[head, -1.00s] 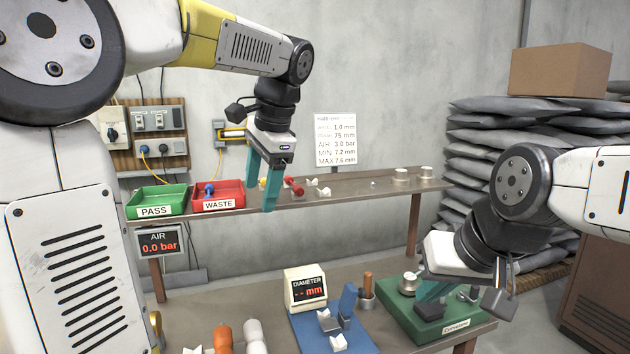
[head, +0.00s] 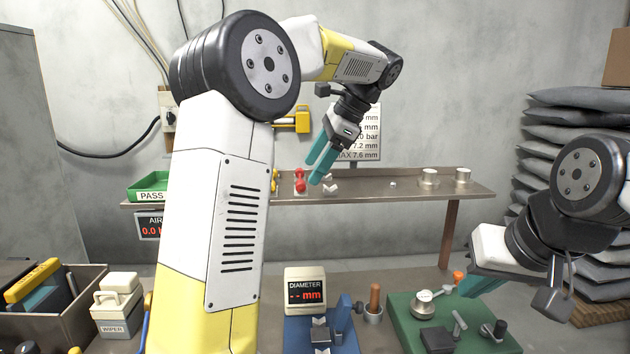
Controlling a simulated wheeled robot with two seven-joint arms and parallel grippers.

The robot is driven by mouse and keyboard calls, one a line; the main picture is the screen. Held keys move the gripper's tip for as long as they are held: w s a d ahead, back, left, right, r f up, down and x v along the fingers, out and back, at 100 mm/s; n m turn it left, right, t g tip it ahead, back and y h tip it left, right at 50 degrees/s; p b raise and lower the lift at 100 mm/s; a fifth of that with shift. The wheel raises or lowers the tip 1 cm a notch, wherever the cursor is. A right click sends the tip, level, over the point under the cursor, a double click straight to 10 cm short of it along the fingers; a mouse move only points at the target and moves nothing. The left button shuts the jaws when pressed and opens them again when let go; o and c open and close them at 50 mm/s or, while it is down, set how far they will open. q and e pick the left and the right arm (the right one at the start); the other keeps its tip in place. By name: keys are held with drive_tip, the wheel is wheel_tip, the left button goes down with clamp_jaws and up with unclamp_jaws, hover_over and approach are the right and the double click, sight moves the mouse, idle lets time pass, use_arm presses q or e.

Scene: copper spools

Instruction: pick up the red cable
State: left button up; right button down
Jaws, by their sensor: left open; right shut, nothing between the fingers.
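The red cable (head: 300,181), a small red piece with knobbed ends, is on the raised shelf at the back, in a small white holder. My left gripper (head: 312,173) is open and empty. Its teal fingers point down and left, and their tips appear just right of the red cable; I cannot tell the gap in depth. My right gripper (head: 480,284) is shut and empty above the green board at the lower right, well away from the red cable.
Small white holders (head: 330,188) and metal spools (head: 429,177) stand along the shelf (head: 400,190). A green PASS tray (head: 150,195) is at its left end. My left arm hides part of the shelf. Below are the diameter gauge (head: 305,289), green board (head: 402,322) and grey bin (head: 92,318).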

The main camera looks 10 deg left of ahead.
sight(304, 182)
use_arm(q)
drive_tip(key=shift+x, duration=2)
clamp_jaws()
